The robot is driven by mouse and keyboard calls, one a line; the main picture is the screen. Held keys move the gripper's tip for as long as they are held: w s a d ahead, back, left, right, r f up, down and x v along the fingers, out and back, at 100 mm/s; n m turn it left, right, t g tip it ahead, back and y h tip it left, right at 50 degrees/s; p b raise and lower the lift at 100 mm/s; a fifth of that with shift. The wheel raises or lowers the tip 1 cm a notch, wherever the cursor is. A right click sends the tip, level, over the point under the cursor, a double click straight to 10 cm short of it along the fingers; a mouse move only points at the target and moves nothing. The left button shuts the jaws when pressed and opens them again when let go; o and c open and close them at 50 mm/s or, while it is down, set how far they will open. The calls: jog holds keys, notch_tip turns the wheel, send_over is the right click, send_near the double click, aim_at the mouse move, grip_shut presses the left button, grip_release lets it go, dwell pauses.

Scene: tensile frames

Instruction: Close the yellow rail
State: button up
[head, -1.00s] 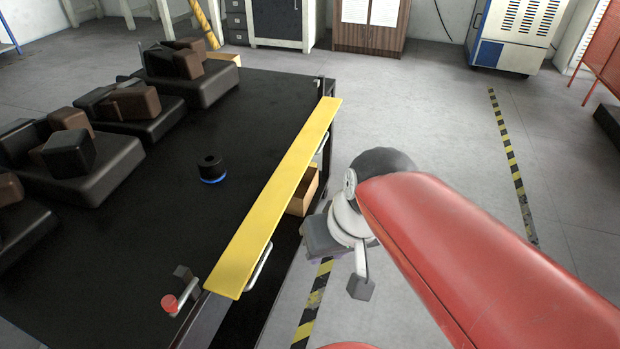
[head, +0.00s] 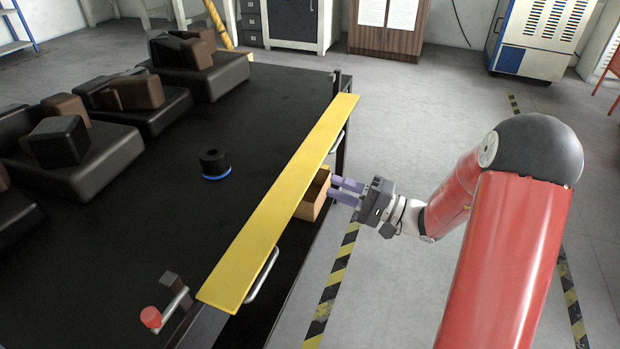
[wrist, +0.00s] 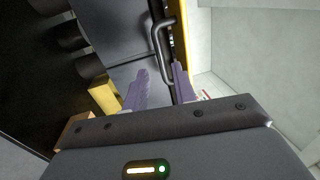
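The yellow rail (head: 285,200) is a long flat bar along the right edge of the black table in the head view. It has two metal handles on its outer side, a near one (head: 262,275) and a far one (head: 338,142). In the wrist view the rail (wrist: 180,38) is seen edge-on, with a dark handle (wrist: 158,45) ahead of the fingers. My gripper (head: 338,190) has purple fingers held apart with nothing visible between them. It is to the right of the rail, beside a cardboard box. In the wrist view the gripper (wrist: 158,90) also looks open.
An open cardboard box (head: 314,198) sits below the rail near my fingers. A red-knobbed clamp lever (head: 160,310) is at the table's near corner. A black cylinder with a blue base (head: 214,164) and several dark blocks stand on the table.

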aim_at(310, 175)
jog(key=x, duration=0.7)
jog(key=shift+w+a, duration=0.25)
jog(key=shift+w, duration=0.05)
grip_shut()
